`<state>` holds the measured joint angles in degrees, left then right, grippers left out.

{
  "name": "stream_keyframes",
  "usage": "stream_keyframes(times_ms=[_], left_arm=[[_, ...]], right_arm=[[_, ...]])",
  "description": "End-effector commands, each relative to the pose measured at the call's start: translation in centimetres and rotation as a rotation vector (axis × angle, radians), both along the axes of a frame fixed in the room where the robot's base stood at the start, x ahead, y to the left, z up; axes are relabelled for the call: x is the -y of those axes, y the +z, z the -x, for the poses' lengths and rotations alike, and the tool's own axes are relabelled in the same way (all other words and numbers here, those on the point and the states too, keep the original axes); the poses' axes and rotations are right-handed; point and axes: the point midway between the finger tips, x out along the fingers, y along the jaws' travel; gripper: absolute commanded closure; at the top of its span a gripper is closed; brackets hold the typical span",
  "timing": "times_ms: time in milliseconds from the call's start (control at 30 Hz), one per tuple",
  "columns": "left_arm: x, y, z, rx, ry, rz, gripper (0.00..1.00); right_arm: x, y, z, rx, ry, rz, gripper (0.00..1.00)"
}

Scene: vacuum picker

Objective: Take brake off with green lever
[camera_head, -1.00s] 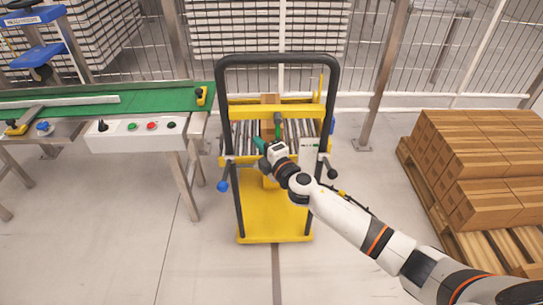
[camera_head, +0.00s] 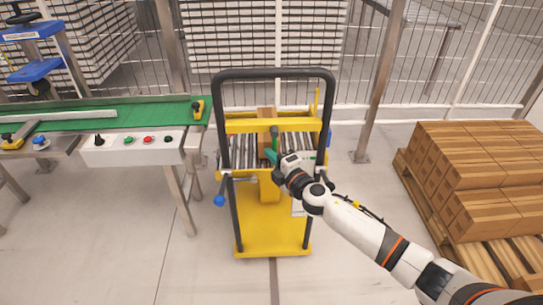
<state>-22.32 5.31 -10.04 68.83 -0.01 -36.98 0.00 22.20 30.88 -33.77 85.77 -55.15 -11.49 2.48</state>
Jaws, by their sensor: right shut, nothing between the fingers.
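The yellow trolley (camera_head: 272,222) with a black push handle and a roller top stands in the middle. My right gripper (camera_head: 269,154) reaches in from the right over the trolley's near edge. My own gripper and wrist hide part of the rollers. My left gripper is not in view.
A green conveyor (camera_head: 150,112) with a button panel (camera_head: 134,149) stands at the left. Stacked boxes (camera_head: 477,150) on a pallet stand at the right. A wire fence runs behind. A blue knob (camera_head: 219,200) sticks out at the trolley's left. The floor in front is clear.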

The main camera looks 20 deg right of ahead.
Motion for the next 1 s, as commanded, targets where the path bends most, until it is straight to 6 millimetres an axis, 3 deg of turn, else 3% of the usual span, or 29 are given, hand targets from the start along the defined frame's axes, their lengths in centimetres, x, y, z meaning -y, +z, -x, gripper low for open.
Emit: stream_keyframes(times_ms=[667, 1000], left_arm=[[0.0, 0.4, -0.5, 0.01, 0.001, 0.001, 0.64], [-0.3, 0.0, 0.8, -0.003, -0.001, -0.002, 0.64]], right_arm=[[0.4, 0.0, 0.1, -0.002, 0.0, 0.008, 1.0], [0.6, 0.0, 0.1, -0.011, -0.002, 0.034, 1.0]])
